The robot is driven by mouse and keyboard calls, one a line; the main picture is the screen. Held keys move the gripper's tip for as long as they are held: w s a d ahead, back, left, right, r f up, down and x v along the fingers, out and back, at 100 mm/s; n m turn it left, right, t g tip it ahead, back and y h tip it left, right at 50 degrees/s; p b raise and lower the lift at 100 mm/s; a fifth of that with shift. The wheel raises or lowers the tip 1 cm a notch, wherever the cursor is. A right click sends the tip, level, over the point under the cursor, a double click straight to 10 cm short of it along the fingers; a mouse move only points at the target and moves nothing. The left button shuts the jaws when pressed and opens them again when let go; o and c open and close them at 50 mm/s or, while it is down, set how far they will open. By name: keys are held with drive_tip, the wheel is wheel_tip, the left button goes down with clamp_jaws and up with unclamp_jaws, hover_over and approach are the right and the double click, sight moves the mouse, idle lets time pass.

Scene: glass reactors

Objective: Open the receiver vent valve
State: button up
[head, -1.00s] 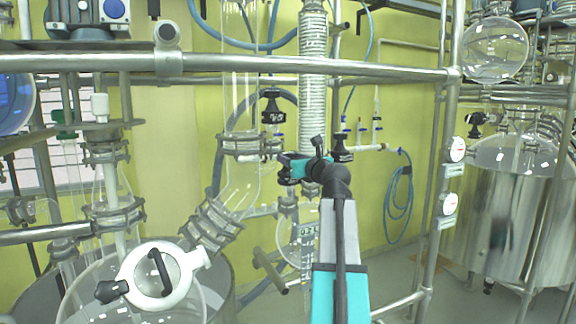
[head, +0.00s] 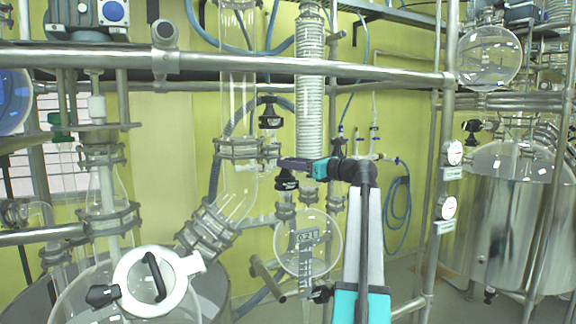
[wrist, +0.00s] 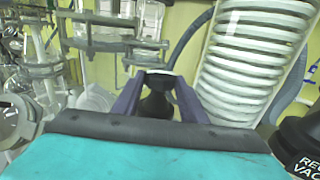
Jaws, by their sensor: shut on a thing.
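My gripper (head: 285,163) reaches in from the right with its dark purple fingers pointing left. In the wrist view the fingers (wrist: 157,85) close in on a black valve knob (wrist: 156,104) and are shut on it. In the head view this black knob (head: 287,181), with a small white label too small to read, shows just below the fingers. It sits above the round glass receiver (head: 322,240). The fingers and gripper body hide part of the knob.
Another black knob (wrist: 300,150), its label partly reading "VAC", is close at the right in the wrist view. The coiled glass condenser (wrist: 250,55) stands close beside the gripper. A black valve (head: 270,115) is higher up. A steel rail (head: 230,65) crosses above.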

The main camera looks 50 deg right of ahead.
drive_tip(key=shift+r+y, duration=0.2)
drive_tip(key=shift+y, duration=0.1)
drive_tip(key=o, duration=0.9)
drive_tip(key=shift+w, duration=0.15)
drive_tip(key=shift+o, duration=0.8)
drive_tip(key=shift+a, duration=0.1)
drive_tip(key=shift+f, duration=0.1)
